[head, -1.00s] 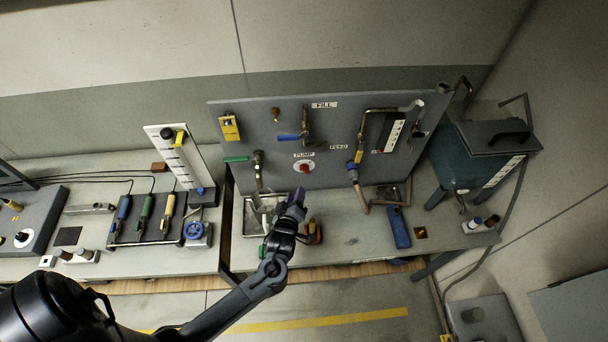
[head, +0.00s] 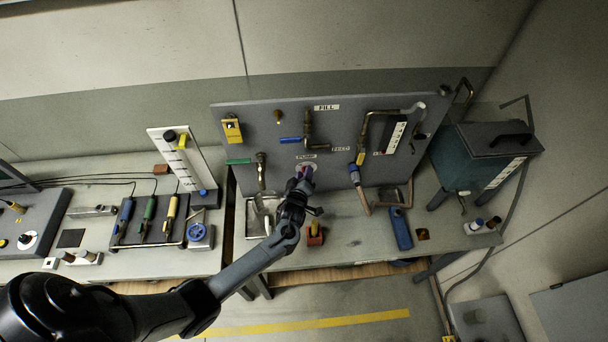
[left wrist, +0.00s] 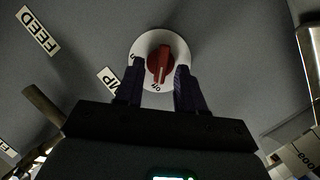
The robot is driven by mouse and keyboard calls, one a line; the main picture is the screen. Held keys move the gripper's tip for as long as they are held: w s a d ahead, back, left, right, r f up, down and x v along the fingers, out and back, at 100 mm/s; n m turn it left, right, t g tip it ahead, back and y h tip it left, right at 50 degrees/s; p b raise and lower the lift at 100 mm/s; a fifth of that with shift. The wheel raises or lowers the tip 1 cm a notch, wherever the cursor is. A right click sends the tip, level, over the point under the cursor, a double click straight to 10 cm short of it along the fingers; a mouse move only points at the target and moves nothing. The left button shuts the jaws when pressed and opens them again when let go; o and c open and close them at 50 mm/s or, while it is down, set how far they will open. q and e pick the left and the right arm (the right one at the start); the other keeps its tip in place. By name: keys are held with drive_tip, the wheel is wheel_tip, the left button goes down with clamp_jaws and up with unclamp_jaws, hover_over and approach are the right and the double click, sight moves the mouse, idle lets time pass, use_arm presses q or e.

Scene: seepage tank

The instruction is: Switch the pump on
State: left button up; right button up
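The pump switch is a red rotary knob (left wrist: 160,64) on a round white dial in the left wrist view. The dial is marked near its lower edge, and its label is partly covered. In the head view the white dial (head: 307,167) sits under the PUMP label (head: 306,156) on the grey panel (head: 270,120), partly hidden by my gripper. My left gripper (left wrist: 157,88) is open, its two dark fingers apart, one on each side of the knob's lower part. Contact with the knob cannot be told. My left gripper also shows in the head view (head: 303,181). My right gripper is not in view.
Pipes with a blue valve handle (head: 290,140) and a green handle (head: 238,161) stand out from the panel near the dial. A red and yellow object (head: 315,233) and a blue device (head: 400,229) are on the bench. A teal tank (head: 470,155) stands at right.

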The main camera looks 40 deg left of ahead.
use_arm(q)
drive_tip(key=shift+c, duration=0.4)
clamp_jaws()
drive_tip(key=shift+w, duration=0.1)
drive_tip(key=shift+w+d+m+g+y+b, duration=0.25)
drive_tip(key=shift+m+g+y+b, duration=0.7)
drive_tip(key=shift+m, duration=1.1)
drive_tip(key=shift+w+d+m+g+y+b, duration=0.3)
drive_tip(key=shift+m+g+y+b, duration=0.6)
drive_tip(key=shift+m, duration=1.2)
drive_tip(key=shift+w+d+m+g+y+b, duration=0.25)
drive_tip(key=shift+m+g+y+b, duration=0.65)
drive_tip(key=shift+m, duration=1.15)
drive_tip(key=shift+g, duration=0.25)
